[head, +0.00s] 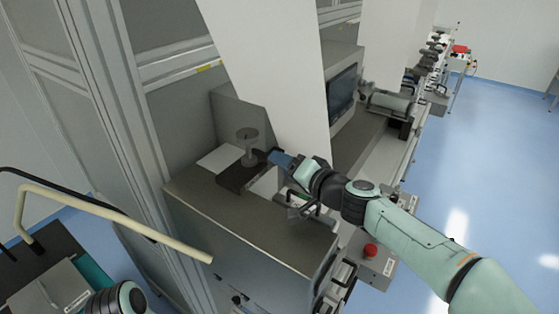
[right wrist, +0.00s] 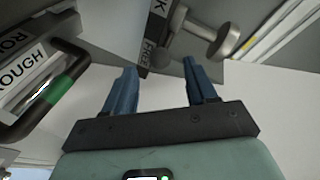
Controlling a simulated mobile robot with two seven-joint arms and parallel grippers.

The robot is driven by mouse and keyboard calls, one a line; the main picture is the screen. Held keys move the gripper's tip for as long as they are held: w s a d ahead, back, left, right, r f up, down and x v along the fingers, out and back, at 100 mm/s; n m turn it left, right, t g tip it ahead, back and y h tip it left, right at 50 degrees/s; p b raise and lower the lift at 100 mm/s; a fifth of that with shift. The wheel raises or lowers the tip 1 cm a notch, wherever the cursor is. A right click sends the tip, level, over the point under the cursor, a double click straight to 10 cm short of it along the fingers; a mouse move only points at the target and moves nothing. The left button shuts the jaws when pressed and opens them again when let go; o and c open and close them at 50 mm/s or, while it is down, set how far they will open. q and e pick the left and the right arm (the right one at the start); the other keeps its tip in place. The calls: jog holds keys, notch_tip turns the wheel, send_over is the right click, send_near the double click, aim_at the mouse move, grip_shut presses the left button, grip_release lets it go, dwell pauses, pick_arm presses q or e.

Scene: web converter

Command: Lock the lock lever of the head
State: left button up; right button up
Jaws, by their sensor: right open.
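A grey metal post with a round top (head: 247,140) stands on a dark plate (head: 232,180) on the machine's top. In the right wrist view, a metal shaft with a round knob (right wrist: 229,40) appears at the upper right, beside a dark plate with a label (right wrist: 155,38) reading "FREE" and part of a word ending in K. I take this to be the lock lever, but cannot be sure. My right gripper (head: 280,157), with blue fingers, is just right of the post. My left gripper is out of view.
A black handle with a green band (right wrist: 60,95) is beside a "ROUGH" label (right wrist: 22,82). White web (head: 275,70) hangs close behind my right gripper. A red button (head: 370,250) is on the front box. A beige bent bar (head: 110,225) crosses the lower left.

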aim_at(260, 161)
jog(key=x, duration=0.2)
jog(key=shift+w+a+f, duration=0.1)
jog(key=shift+w+a, duration=0.1)
jog(key=shift+w, duration=0.1)
